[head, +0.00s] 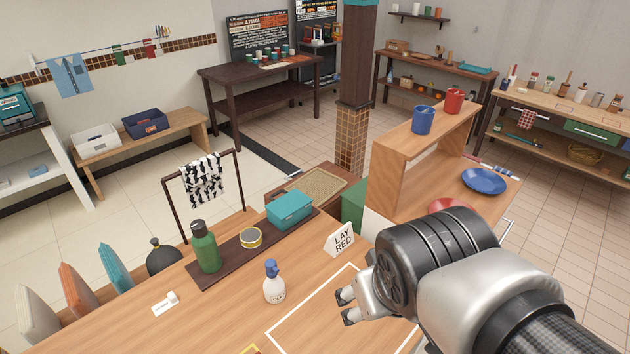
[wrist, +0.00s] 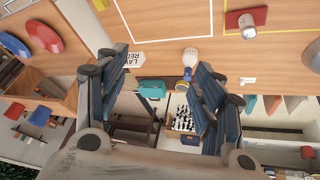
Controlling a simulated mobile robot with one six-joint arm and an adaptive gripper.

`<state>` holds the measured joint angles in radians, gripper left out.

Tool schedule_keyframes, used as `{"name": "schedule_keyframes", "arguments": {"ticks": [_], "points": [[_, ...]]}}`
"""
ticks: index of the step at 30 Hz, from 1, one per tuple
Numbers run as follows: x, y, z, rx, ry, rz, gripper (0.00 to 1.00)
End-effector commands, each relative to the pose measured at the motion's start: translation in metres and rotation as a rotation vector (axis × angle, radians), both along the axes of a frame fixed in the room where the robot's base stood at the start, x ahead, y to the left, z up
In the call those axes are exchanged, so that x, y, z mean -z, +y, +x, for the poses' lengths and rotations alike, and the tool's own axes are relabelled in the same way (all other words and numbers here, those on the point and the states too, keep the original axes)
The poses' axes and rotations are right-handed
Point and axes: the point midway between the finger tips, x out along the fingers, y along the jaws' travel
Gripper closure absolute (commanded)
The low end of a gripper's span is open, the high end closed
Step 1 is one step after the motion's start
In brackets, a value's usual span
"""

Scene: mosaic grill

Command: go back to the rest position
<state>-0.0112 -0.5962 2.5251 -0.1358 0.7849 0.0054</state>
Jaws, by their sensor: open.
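My gripper (head: 346,306) is at the lower right of the head view, above the wooden counter (head: 225,312). Its fingers are apart and nothing is between them. In the wrist view the gripper (wrist: 160,70) also shows open, its two dark fingers spread. A white bottle with a blue top (head: 274,284) stands on the counter to the left of the fingers. A folded sign reading "LAY RED" (head: 341,240) stands behind them. A white outlined rectangle (head: 297,310) on the counter is partly hidden by my arm.
A dark board (head: 230,258) holds a green bottle (head: 205,247), a yellow-rimmed tin (head: 251,238) and a teal box (head: 290,210). A wooden shelf (head: 392,180) with a blue cup (head: 423,120) and a red cup (head: 454,101) stands behind my arm. A red object (wrist: 247,17) shows in the wrist view.

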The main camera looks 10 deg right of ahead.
Motion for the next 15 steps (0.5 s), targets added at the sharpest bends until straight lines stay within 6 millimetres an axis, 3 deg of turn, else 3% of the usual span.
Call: {"name": "schedule_keyframes", "arguments": {"ticks": [3,6,15], "points": [[-0.008,0.012,-0.029,0.042,0.007,0.078,0.38],[-0.009,0.018,-0.042,0.055,0.016,0.115,0.38],[-0.010,0.020,-0.045,0.058,0.022,0.124,0.38]]}}
